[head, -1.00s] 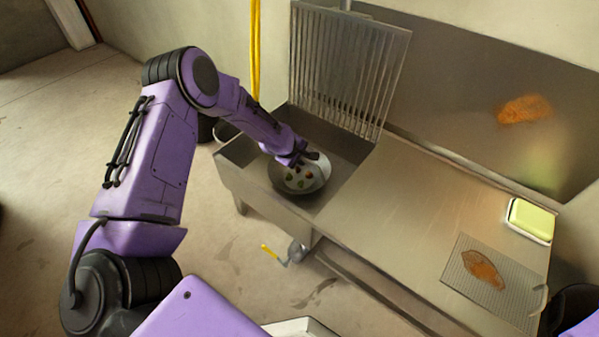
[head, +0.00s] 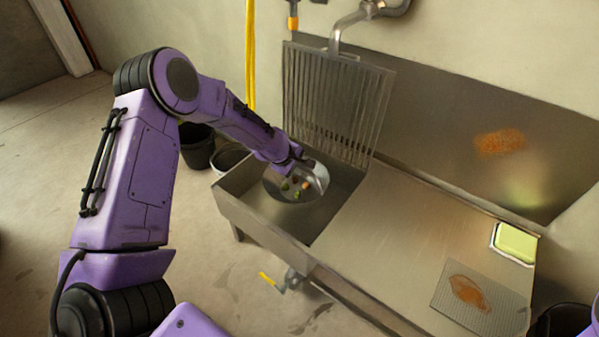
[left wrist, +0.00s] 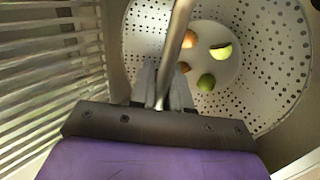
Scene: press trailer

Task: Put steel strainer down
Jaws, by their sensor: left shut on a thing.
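The steel strainer (head: 289,190) is a round perforated bowl with several small green and orange pieces in it. In the head view it is in or just above the sink basin (head: 323,215); I cannot tell whether it touches the bottom. My left gripper (head: 300,166) is at its far side, shut on its curved metal handle. The left wrist view shows the handle (left wrist: 176,45) between the fingers of my left gripper (left wrist: 162,95), with the strainer's holed wall (left wrist: 262,50) beyond. The fingers partly hide the bowl. My right gripper is not in view.
A slatted rack (head: 335,100) stands upright at the back of the sink, and a faucet (head: 350,22) is above it. The steel counter (head: 385,235) is bare beside the sink. A green sponge in a tray (head: 515,243) and a stained mesh mat (head: 480,300) are at the right.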

